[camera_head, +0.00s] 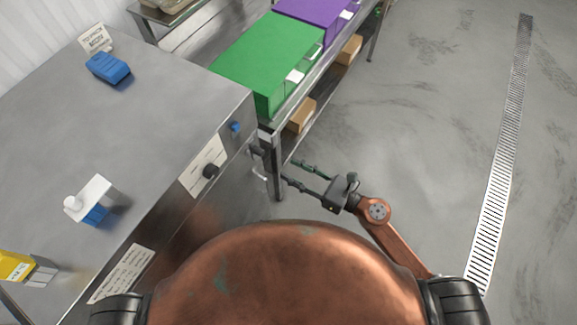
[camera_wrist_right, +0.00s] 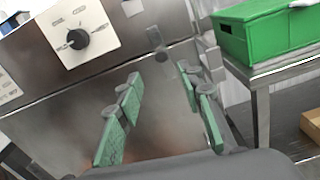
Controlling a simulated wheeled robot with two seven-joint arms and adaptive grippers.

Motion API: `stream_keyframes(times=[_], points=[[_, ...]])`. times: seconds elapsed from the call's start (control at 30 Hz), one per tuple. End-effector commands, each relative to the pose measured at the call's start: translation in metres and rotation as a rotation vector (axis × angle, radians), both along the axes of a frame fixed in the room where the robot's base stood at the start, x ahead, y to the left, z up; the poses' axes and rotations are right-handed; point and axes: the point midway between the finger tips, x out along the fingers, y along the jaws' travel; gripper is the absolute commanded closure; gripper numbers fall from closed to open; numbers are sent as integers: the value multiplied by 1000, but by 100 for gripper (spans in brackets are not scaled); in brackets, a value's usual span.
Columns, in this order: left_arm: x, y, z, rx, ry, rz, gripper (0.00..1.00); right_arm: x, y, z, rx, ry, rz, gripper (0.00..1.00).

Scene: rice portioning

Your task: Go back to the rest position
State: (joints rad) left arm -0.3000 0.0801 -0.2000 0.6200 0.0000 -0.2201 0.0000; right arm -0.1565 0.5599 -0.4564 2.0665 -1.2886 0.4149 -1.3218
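My right gripper (camera_head: 289,173) is held out over the floor side of the steel machine, in front of its right face, and points left toward the machine's corner. Its two green-padded fingers stand apart with nothing between them, as the right wrist view (camera_wrist_right: 160,80) also shows. A black dial knob (camera_wrist_right: 78,39) on a white plate is on the machine's face, left of the fingers in the right wrist view; it also shows in the head view (camera_head: 211,171). The gripper appears apart from the machine. My left gripper is not in view.
The steel machine top (camera_head: 130,130) carries a blue block (camera_head: 108,68), a white-and-blue item (camera_head: 95,192) and a yellow item (camera_head: 15,265). A green crate (camera_head: 265,55) and a purple crate (camera_head: 312,12) stand on a steel rack, cardboard boxes (camera_head: 301,115) below. The floor at right is clear.

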Motion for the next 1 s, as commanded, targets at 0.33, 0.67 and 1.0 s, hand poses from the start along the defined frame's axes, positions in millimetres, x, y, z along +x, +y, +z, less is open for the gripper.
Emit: stream_keyframes(times=[0.33,0.67,1.0], points=[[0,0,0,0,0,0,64,0,0,0,1,1,0,65],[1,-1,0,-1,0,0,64,29,-23,-33,91,161,-88,65],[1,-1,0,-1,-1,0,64,98,-151,-218,587,848,-547,65]])
